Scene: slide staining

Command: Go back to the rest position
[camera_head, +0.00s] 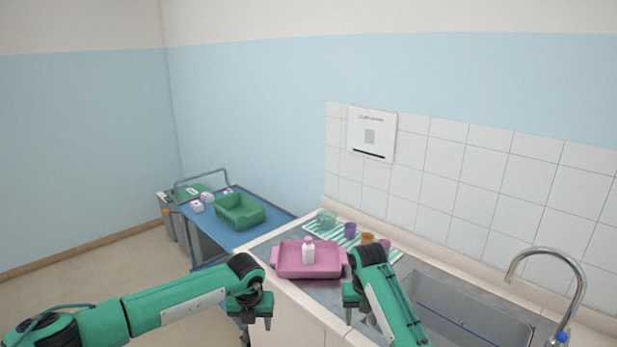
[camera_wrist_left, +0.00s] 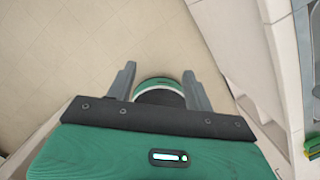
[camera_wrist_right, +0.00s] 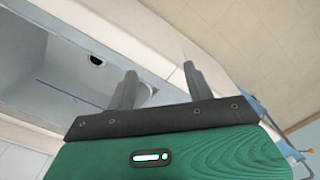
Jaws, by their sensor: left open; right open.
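My left gripper (camera_head: 257,318) hangs in front of the counter, over the floor. Its two fingers are apart and empty in the left wrist view (camera_wrist_left: 160,85). My right gripper (camera_head: 358,308) is above the counter's front edge, beside the sink. Its fingers are spread with nothing between them in the right wrist view (camera_wrist_right: 160,85). A pink tray (camera_head: 290,270) lies on the counter between and behind the grippers. A white bottle with a pink cap (camera_head: 308,254) stands upright in the tray. Neither gripper touches the tray or bottle.
A sink (camera_head: 455,312) with a curved faucet (camera_head: 548,252) is at the right. Several small cups, including a purple one (camera_head: 350,230), stand on a striped mat (camera_head: 336,239) behind the tray. A blue cart (camera_head: 236,234) carries a green basket (camera_head: 240,212). The floor at left is clear.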

